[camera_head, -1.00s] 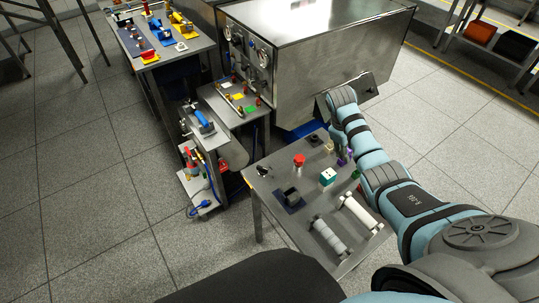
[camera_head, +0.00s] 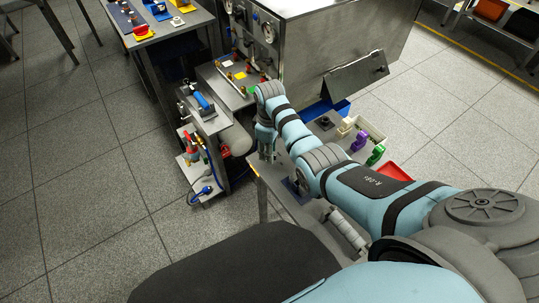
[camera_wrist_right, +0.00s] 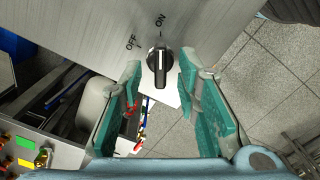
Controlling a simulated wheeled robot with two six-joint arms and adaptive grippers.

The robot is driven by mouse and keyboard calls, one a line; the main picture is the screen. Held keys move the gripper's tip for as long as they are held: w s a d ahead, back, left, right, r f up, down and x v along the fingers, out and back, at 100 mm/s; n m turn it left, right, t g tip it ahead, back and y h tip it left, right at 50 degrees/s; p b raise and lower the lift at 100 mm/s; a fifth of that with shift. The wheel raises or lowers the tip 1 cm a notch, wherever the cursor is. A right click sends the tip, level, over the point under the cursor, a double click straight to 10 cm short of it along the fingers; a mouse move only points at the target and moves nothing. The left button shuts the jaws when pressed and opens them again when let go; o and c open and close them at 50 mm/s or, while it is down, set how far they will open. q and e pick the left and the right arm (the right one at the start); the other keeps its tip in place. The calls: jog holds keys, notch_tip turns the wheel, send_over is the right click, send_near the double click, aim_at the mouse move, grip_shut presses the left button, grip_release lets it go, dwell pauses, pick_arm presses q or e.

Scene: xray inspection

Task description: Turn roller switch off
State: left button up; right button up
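The roller switch (camera_wrist_right: 159,66) is a black rotary knob on a grey metal panel, labelled ON and OFF. Its grip bar stands upright in the right wrist view, in line with the ON label (camera_wrist_right: 160,20). The OFF label (camera_wrist_right: 131,43) is up and to the left of the knob. My right gripper (camera_head: 266,150) is over the near left corner of the small table. Its teal fingers are spread either side of the knob in the wrist view, with gaps on both sides, holding nothing. In the head view the gripper hides the knob. My left gripper is out of view.
The small table also holds a purple part (camera_head: 359,141), a green part (camera_head: 376,154), a red tray (camera_head: 394,170) and a pale roller (camera_head: 347,229). A side cart with a blue-handled tool (camera_head: 203,101) stands left of the gripper. A large steel cabinet (camera_head: 330,40) is behind.

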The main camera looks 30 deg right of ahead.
jog(key=shift+f, duration=0.4)
jog(key=shift+s+r, duration=0.1)
jog(key=shift+s, duration=0.05)
jog(key=shift+c, duration=0.4)
grip_shut()
